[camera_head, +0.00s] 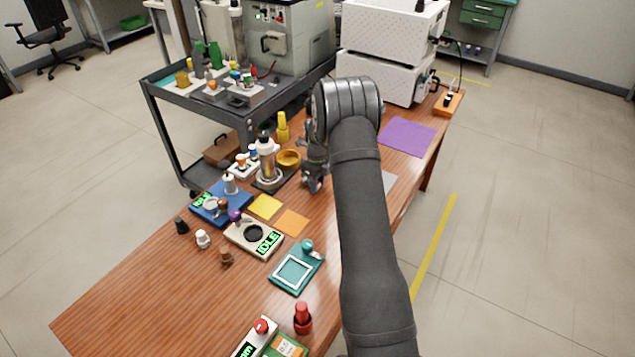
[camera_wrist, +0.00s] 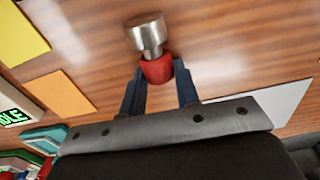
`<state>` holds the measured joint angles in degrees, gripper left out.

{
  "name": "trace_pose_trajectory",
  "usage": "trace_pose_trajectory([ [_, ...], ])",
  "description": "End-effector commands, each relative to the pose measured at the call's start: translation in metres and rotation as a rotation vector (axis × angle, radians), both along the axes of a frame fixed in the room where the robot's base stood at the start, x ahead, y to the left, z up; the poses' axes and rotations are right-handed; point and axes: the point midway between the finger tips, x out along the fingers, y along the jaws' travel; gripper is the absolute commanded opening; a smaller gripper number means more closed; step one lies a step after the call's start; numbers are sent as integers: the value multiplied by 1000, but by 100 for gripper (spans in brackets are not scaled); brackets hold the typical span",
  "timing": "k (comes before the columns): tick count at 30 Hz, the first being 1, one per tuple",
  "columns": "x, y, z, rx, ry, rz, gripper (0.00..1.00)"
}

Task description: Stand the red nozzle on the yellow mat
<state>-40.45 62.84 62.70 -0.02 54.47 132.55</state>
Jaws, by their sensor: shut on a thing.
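The red nozzle (camera_wrist: 157,70), a red collar with a silver metal end, sits between the fingertips of my gripper (camera_wrist: 160,85) in the wrist view. My gripper is shut on its red part, and the metal end points away from the jaws. In the head view my gripper (camera_head: 314,180) is over the wooden table, right of the yellow mat and beyond the orange mat; I cannot make out the nozzle there. The yellow mat (camera_head: 264,206) lies flat and bare; it also shows at the upper left of the wrist view (camera_wrist: 20,35).
An orange mat (camera_head: 291,222) lies beside the yellow one. A purple mat (camera_head: 407,137) lies farther back. A red piece (camera_head: 303,318) stands near the front.

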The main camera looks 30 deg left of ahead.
Motion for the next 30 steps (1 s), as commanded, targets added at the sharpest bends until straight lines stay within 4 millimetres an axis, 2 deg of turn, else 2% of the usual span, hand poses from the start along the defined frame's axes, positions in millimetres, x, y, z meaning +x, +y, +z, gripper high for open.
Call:
trace_pose_trajectory([
  [9, 1, 0, -2, 1, -1, 0, 1],
  [10, 1, 0, -3, 1, -1, 0, 31],
  [13, 1, 0, -2, 1, -2, 0, 51],
  [23, 1, 0, 1, 2, -2, 0, 51],
  [26, 1, 1, 11, 3, -4, 0, 51],
  [30, 1, 1, 37, 4, -5, 0, 51],
])
